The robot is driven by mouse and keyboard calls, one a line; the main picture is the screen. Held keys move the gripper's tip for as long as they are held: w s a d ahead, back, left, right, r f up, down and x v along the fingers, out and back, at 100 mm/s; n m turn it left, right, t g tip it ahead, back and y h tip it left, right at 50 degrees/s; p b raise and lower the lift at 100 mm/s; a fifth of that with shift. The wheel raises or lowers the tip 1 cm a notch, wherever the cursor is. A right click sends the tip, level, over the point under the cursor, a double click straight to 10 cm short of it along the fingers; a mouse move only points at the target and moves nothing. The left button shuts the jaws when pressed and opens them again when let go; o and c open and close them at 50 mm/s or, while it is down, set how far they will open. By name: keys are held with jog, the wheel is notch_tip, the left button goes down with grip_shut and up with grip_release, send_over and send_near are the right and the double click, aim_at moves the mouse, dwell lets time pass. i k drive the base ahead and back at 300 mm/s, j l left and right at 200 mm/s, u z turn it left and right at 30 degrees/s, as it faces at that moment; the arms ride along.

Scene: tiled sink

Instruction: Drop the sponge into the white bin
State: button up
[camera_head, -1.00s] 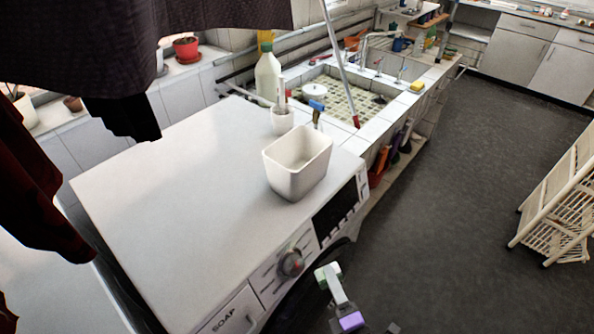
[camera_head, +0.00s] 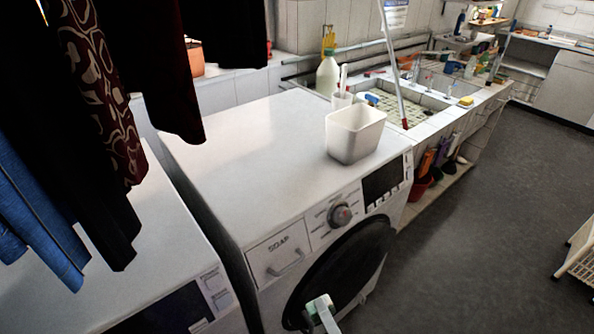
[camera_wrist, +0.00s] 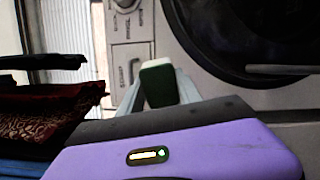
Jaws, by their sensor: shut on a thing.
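The white bin (camera_head: 355,133) stands upright on top of the washing machine, near its right edge. Its opening faces up, and its inside bottom is hidden. My gripper (camera_head: 322,311) is at the bottom of the head view, in front of the machine's door and below the bin. It is shut on a small green and white sponge (camera_head: 317,303). In the wrist view the sponge (camera_wrist: 158,84) sits between the two pale fingers of my gripper (camera_wrist: 160,90), apart from the bin. The bin is not in the wrist view.
The white washing machine (camera_head: 235,150) has a soap drawer and a dark round door. Dark clothes (camera_head: 90,110) hang at the left. A cup (camera_head: 341,99) and bottle (camera_head: 328,74) stand behind the bin. A yellow block (camera_head: 466,101) lies by the sink.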

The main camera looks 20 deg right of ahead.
aim_at(374, 123)
jog(key=i+l+u, duration=0.1)
jog(key=l+u, duration=0.85)
jog(key=k+l+u, duration=0.1)
jog(key=l+u, duration=0.4)
